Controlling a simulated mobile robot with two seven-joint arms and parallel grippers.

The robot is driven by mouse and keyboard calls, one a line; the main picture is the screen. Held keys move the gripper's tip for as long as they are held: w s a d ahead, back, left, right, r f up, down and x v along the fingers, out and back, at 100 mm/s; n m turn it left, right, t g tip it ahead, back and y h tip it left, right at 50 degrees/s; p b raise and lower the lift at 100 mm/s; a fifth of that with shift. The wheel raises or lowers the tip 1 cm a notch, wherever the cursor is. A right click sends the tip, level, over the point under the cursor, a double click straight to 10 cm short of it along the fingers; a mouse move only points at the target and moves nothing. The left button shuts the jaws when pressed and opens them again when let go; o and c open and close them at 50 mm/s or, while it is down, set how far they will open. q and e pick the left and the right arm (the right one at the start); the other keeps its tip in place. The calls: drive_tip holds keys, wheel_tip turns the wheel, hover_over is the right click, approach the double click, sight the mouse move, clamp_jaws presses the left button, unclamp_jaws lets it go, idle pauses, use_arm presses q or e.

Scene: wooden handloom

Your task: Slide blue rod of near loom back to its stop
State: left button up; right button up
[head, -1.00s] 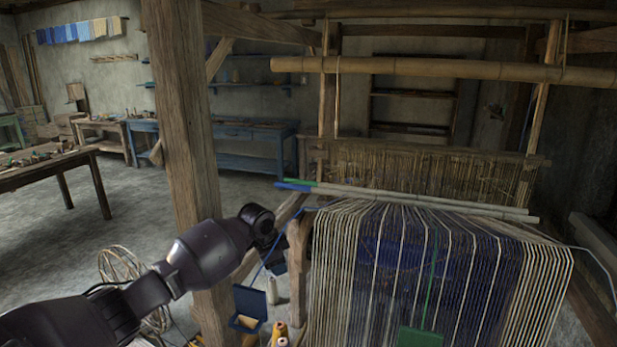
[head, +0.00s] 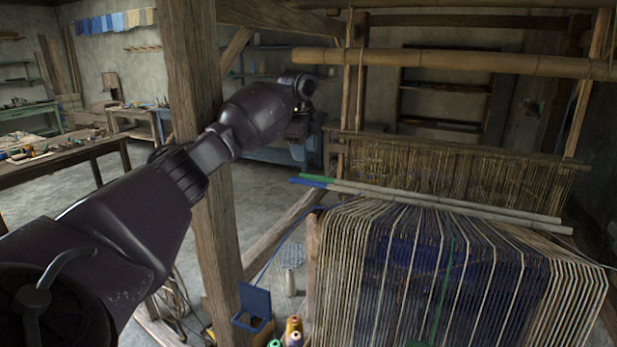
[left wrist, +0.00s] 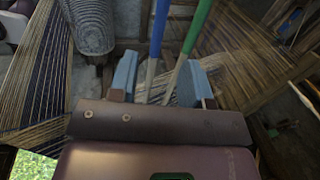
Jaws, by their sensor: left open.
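The blue rod (head: 310,184) lies across the near loom's warp (head: 430,265), with its blue end sticking out at the left. A green-ended rod (head: 318,178) lies close beside it. My left gripper (head: 299,158) is open, above the coloured ends in the head view. In the left wrist view, the blue end (left wrist: 158,32) and green end (left wrist: 198,28) run upward, and the pale shafts pass between my open fingers (left wrist: 160,82) in the picture. I cannot tell whether the fingers touch either rod. The stop cannot be made out. My right gripper is not in view.
A thick wooden post (head: 195,110) stands left of the loom, behind my left arm. A bamboo beam (head: 450,63) crosses above the rods. A blue box (head: 254,305) and thread cones (head: 294,328) are on the floor below. Open floor lies to the left.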

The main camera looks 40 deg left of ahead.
use_arm(q)
drive_tip(key=f, duration=0.3)
drive_tip(key=w+f, duration=0.1)
drive_tip(key=f, duration=0.2)
drive_tip(key=f+p, duration=0.1)
drive_tip(key=f, duration=0.2)
drive_tip(key=shift+w+a, duration=0.25)
drive_tip(key=shift+w, duration=0.1)
drive_tip(key=shift+c, duration=0.2)
clamp_jaws()
